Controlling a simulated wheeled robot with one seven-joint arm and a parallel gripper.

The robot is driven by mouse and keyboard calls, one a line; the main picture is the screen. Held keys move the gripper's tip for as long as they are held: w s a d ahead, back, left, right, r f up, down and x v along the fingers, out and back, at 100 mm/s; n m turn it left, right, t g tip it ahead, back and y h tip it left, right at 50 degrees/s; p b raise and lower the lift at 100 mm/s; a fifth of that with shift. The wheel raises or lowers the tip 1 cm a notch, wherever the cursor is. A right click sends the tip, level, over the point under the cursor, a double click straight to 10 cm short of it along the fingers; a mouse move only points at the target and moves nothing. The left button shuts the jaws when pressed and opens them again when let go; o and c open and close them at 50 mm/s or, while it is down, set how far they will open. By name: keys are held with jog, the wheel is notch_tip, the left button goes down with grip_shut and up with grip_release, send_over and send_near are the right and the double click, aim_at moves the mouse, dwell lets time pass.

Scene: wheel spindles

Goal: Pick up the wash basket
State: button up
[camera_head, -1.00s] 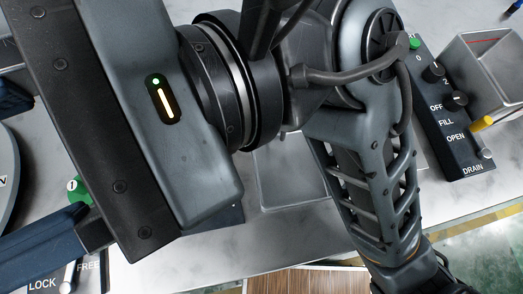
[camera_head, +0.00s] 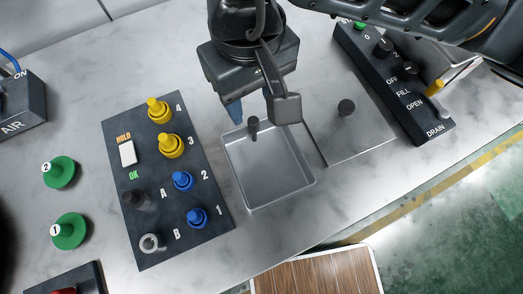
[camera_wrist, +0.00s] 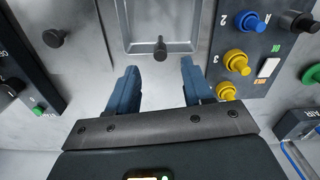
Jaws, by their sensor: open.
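A shallow grey square tray (camera_head: 268,195) with an upright dark knob (camera_head: 254,128) at its far edge is the likely wash basket. The tray (camera_wrist: 160,47) also shows at the top of the wrist view. My gripper (camera_head: 252,112) hangs over the tray's far edge. In the wrist view my gripper (camera_wrist: 160,68) is open, its two blue fingers spread apart and empty. The knob (camera_wrist: 160,44) appears between the fingers' lines, just beyond their tips. I cannot tell the height gap.
A dark panel (camera_head: 145,245) with yellow and blue pegs stands left of the tray. A flat plate (camera_head: 350,140) with a dark knob lies to the right, before a control box (camera_head: 395,85). Green discs (camera_head: 68,232) lie far left. A wooden-topped surface (camera_head: 318,275) is in front.

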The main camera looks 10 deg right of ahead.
aim_at(254, 120)
jog(key=shift+f+p, duration=0.95)
jog(key=shift+f, duration=2.6)
grip_shut()
